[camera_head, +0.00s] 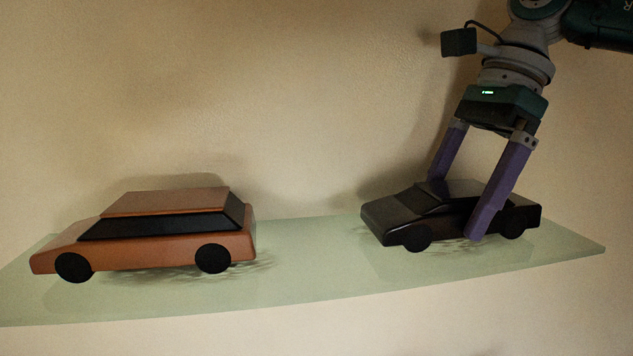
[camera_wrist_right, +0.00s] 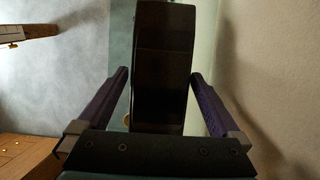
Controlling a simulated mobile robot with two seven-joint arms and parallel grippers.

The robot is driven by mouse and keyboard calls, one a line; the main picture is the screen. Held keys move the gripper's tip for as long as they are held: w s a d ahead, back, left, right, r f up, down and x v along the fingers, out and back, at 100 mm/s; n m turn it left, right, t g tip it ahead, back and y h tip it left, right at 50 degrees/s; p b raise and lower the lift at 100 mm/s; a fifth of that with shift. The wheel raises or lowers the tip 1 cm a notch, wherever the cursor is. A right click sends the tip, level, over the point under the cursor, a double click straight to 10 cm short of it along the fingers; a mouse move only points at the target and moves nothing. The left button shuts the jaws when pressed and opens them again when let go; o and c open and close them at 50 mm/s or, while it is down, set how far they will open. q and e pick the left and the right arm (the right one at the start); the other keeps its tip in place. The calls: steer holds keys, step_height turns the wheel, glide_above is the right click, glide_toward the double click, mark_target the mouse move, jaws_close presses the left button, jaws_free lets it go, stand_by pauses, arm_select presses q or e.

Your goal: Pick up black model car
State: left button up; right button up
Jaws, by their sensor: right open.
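The black model car (camera_head: 452,213) stands upright on its wheels near the right end of a pale green shelf (camera_head: 310,285). My right gripper (camera_head: 452,209) comes down over it from above, with one purple finger in front of the car and the other behind it. The fingers are open around the car's body. In the right wrist view the black car (camera_wrist_right: 163,70) lies between the two fingers (camera_wrist_right: 162,100), with a gap on either side. The front finger hides part of the car's side. My left gripper is not in view.
An orange-brown model car (camera_head: 165,232) with a dark window band stands on the left part of the shelf. The shelf between the two cars is clear. A plain beige wall (camera_head: 280,90) rises close behind. A wooden piece of furniture (camera_wrist_right: 25,160) shows at the lower left of the wrist view.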

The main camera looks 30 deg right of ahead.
steer(key=shift+a+f, duration=0.1)
steer(key=shift+f, duration=0.15)
steer(key=c, duration=1.4)
steer(key=shift+r, duration=0.1)
steer(key=shift+c, duration=0.4)
